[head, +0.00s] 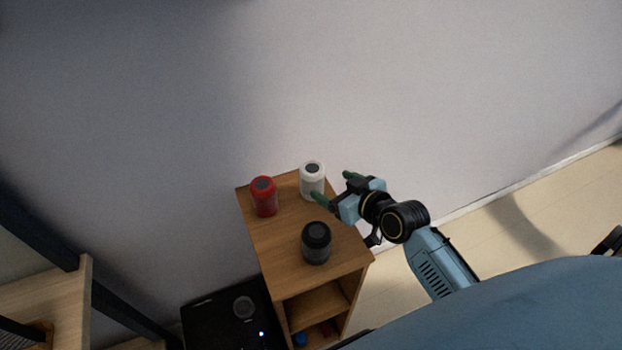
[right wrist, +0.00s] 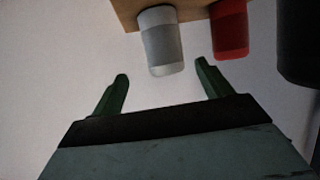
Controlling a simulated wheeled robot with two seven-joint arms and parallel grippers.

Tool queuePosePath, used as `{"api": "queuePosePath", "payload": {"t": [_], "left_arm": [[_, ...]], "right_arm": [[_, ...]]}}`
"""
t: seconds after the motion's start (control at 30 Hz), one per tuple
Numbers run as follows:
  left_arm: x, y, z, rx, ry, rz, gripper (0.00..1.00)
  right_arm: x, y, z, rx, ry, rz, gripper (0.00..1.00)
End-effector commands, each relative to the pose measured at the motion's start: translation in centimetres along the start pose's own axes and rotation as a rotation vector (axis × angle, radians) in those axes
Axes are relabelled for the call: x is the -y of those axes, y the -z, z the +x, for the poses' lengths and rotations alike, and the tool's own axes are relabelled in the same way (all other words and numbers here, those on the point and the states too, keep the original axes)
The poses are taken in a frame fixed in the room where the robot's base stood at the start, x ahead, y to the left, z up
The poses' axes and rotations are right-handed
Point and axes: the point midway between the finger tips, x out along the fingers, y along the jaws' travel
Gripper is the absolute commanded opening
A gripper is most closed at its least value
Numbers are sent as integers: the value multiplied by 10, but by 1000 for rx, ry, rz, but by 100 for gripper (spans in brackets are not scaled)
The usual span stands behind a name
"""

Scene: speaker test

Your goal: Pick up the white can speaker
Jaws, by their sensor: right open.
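The white can speaker (head: 312,180) stands upright near the back right edge of the wooden cabinet top. My right gripper (head: 333,185) is open, just to the right of the white speaker in the head view, with no speaker between its fingers. In the right wrist view the white speaker (right wrist: 162,42) shows ahead of the gap between the two green fingers (right wrist: 160,88). Whether a finger touches it, I cannot tell. My left gripper is not in view.
A red can speaker (head: 264,197) stands left of the white one, and a black one (head: 316,243) stands nearer the front of the cabinet (head: 278,236). The wall (head: 420,90) rises behind. A black box (head: 225,318) sits at lower left.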

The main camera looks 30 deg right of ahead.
Motion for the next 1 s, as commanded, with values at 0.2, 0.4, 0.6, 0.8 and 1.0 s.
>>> {"api": "queuePosePath", "payload": {"t": [0.2,0.4,0.6,0.8,1.0], "left_arm": [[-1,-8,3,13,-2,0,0],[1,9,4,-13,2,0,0],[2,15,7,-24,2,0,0],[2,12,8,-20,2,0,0],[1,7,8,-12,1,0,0]], "right_arm": [[1,0,29,-1,1,0,78],[4,1,43,-2,1,3,78],[7,1,73,-1,1,1,78],[7,0,84,0,0,0,78],[7,1,84,0,0,-1,77]]}}
